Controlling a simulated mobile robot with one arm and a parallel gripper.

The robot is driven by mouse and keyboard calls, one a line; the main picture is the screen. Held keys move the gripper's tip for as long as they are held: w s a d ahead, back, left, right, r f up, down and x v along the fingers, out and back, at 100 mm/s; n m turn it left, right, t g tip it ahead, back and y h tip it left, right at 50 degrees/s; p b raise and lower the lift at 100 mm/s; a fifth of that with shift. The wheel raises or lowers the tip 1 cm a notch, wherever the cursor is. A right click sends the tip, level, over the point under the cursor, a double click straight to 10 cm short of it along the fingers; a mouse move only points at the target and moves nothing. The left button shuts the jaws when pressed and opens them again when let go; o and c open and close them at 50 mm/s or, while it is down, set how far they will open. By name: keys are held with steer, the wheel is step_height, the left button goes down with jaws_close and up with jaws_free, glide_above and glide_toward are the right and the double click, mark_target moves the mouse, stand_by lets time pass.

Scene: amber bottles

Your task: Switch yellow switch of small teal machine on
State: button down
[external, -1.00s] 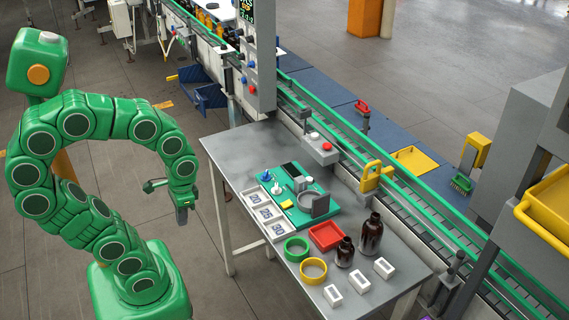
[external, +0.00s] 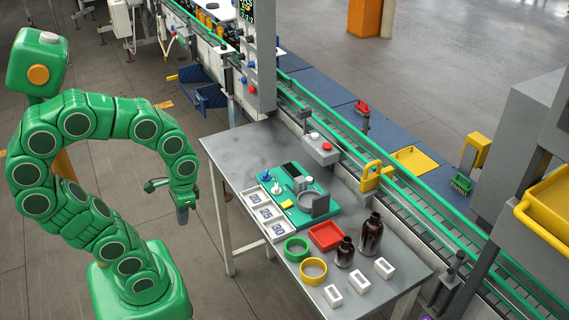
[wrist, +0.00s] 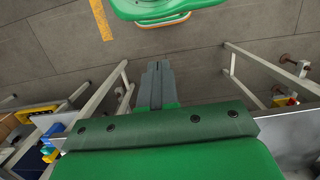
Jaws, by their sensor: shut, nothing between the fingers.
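The small teal machine (external: 298,207) sits on the grey table. It carries a yellow switch (external: 286,204) near its front left edge, a grey round holder (external: 314,203) and small blue and white knobs (external: 267,177). Whether the switch is on or off is too small to tell. My gripper (external: 182,216) hangs pointing down, left of the table's edge and apart from the machine. In the wrist view my gripper (wrist: 156,68) is shut and empty, with floor beyond it. The machine is not clearly visible in the wrist view.
The grey table (external: 235,150) also holds numbered white trays (external: 265,213), a green ring (external: 296,249), a yellow ring (external: 313,271), a red tray (external: 326,236), two amber bottles (external: 371,238) and white blocks (external: 384,268). A conveyor (external: 400,195) runs behind. The table's back left is clear.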

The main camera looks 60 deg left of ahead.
steer(key=w+r+t, duration=0.3)
steer(key=w, duration=1.2)
steer(key=w+r+t, duration=0.2)
steer(key=w, duration=1.3)
steer(key=shift+w+r+t, duration=0.2)
steer(key=shift+r+t, duration=0.2)
glide_toward(286, 204)
steer(key=w+f, duration=0.3)
steer(key=f, duration=0.1)
steer(key=shift+w+a+f, duration=0.15)
steer(key=shift+w+f, duration=0.1)
steer(key=shift+w, duration=0.1)
steer(key=shift+x, duration=0.75)
steer(key=shift+s, duration=0.1)
steer(key=shift+f, duration=0.15)
steer(key=shift+s, duration=0.1)
steer(key=shift+s+g, duration=0.3)
steer(key=shift+s, duration=0.4)
